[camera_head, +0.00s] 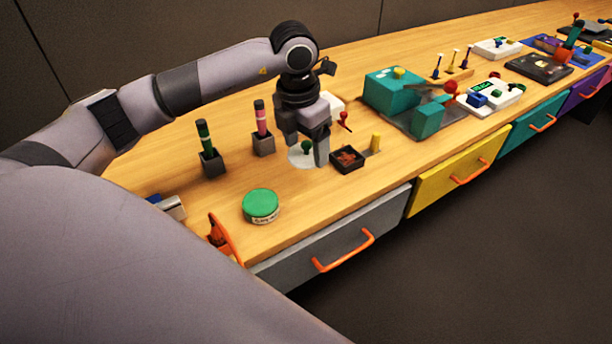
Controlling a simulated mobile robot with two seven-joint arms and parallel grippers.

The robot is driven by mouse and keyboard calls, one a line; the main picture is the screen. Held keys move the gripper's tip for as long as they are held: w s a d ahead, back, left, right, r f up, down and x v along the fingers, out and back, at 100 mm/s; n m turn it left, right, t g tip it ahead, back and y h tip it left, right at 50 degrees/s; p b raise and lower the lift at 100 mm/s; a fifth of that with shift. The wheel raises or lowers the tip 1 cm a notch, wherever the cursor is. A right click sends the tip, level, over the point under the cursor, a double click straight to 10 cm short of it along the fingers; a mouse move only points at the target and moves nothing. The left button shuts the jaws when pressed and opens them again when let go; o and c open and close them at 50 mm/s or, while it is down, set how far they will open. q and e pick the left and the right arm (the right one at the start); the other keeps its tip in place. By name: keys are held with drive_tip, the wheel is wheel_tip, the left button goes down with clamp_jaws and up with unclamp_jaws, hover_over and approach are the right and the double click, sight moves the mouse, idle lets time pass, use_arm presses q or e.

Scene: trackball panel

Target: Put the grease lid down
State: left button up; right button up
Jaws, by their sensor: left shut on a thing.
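My left gripper (308,148) points down over the table and is shut on a small green knob (306,147), which I take to be the handle of the grease lid. A pale round disc (298,158) shows just below the knob. I cannot tell whether the disc is the lid itself or a spot on the table, nor whether there is a gap under it. A round tin (261,206) with a green top and a pale labelled side stands nearer the front left, apart from the gripper. My right gripper is not in view.
Two holders with a green marker (205,140) and a pink marker (262,123) stand left of the gripper. Bare wood lies between tin and tray.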

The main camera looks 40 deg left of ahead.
sight(307, 188)
use_arm(q)
wheel_tip(307, 188, down, 9)
drive_tip(key=shift+r, duration=0.1)
idle(0.3)
drive_tip(key=shift+f, duration=0.25)
drive_tip(key=o, duration=1)
drive_tip(key=shift+r, duration=0.1)
drive_tip(key=shift+r, duration=0.1)
drive_tip(key=r, duration=0.4)
drive_tip(key=s+r, duration=0.1)
drive_tip(key=r, duration=0.7)
drive_tip(key=shift+s+a, duration=0.15)
drive_tip(key=shift+s, duration=0.05)
